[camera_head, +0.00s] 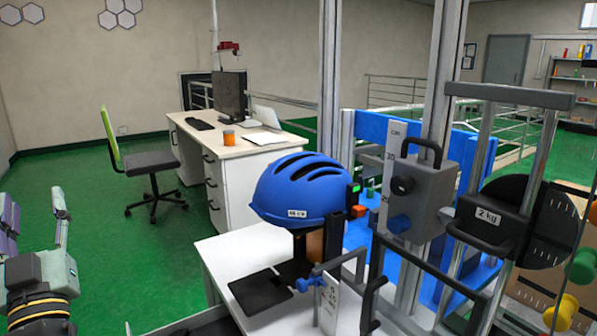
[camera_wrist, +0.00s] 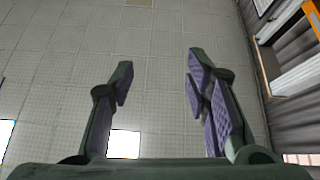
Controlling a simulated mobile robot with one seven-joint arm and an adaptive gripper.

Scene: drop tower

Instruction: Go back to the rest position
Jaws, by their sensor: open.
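My gripper (camera_head: 32,203) stands at the lower left of the head view, with its fingers pointing up. It is well to the left of the tower's white table, with green floor behind it. In the wrist view my gripper (camera_wrist: 159,66) has its two purple-padded fingers spread wide apart. Nothing is between them. Beyond the fingers is a tiled, ceiling-like surface (camera_wrist: 60,45) with bright panels.
A blue helmet (camera_head: 305,188) sits above a white table (camera_head: 222,252) beside the drop tower's metal posts (camera_head: 442,80). A 2 kg weight block (camera_head: 490,213) hangs at right. A desk (camera_head: 230,150) and a chair (camera_head: 150,162) stand behind. Green floor (camera_head: 95,200) is open at left.

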